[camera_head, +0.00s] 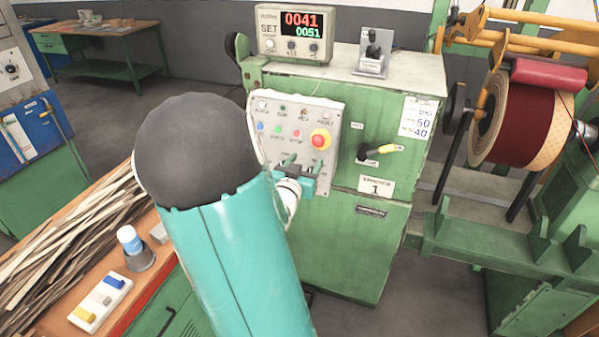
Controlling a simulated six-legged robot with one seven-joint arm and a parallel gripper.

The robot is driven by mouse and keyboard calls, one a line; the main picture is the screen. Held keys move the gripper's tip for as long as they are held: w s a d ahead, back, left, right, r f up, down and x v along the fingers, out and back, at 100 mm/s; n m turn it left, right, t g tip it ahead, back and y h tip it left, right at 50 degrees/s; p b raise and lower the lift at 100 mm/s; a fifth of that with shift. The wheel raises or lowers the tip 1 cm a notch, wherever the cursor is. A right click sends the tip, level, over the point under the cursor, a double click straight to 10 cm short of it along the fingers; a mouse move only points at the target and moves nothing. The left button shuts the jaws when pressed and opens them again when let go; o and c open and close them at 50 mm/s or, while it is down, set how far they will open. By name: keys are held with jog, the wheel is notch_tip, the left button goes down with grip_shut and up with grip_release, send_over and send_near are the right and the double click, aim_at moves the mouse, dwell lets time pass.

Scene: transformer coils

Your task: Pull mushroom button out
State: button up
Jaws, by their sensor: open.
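The red mushroom button (320,138) with a yellow surround sits at the right of the grey control panel (336,104) on the green machine. My gripper (304,164) is in front of the lower part of this panel, just below and slightly left of the button. Its jaws are open, and the button is not between them. I cannot tell how far the fingertips are from the panel face. My teal arm with its dark round joint fills the picture's middle left and hides part of the scene behind it.
The green machine cabinet (375,235) carries a counter display (296,33) on top and a yellow-tipped lever (380,150) right of the panel. A red coil (515,120) stands at the right. A bench (150,292) with wooden strips is at the lower left.

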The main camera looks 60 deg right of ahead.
jog(key=a, duration=0.4)
jog(key=shift+s, duration=0.35)
